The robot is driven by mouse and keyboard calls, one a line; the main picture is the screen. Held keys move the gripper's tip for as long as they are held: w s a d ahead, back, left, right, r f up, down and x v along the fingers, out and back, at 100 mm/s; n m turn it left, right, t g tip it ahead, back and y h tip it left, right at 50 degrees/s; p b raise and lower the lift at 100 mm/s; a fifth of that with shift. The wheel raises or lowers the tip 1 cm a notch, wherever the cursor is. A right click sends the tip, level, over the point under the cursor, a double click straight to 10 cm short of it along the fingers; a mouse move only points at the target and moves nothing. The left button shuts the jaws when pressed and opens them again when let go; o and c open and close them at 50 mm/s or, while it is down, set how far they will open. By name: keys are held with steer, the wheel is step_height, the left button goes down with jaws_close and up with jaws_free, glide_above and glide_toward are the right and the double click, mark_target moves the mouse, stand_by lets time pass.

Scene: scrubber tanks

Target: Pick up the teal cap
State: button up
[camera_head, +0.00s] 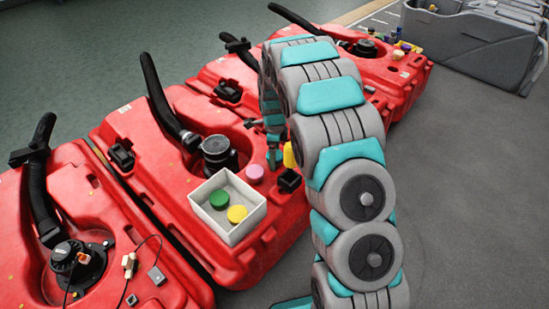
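I cannot make out a clearly teal cap. A green round cap (219,199) lies in the white open tray (246,232) on the red tank, with a yellow round cap (237,214) beside it. My gripper (274,160) points down over the tank, to the right of the tray and near a pink round cap (255,173). The gripper is small and partly hidden by my arm, so its opening and anything between its fingers cannot be told.
Several red tanks (155,150) with black hoses stand in a row. A black fitting (218,152) rises behind the tray. A yellow object (290,155) is partly covered by my arm. A grey bin (470,45) stands at upper right. The grey floor (470,190) at right is clear.

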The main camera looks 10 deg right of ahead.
steer(key=shift+f, duration=0.2)
steer(key=shift+c, duration=0.2)
steer(key=c, duration=1.2)
steer(key=shift+c, duration=0.2)
steer(key=shift+w+r, duration=0.1)
steer(key=shift+r, duration=0.05)
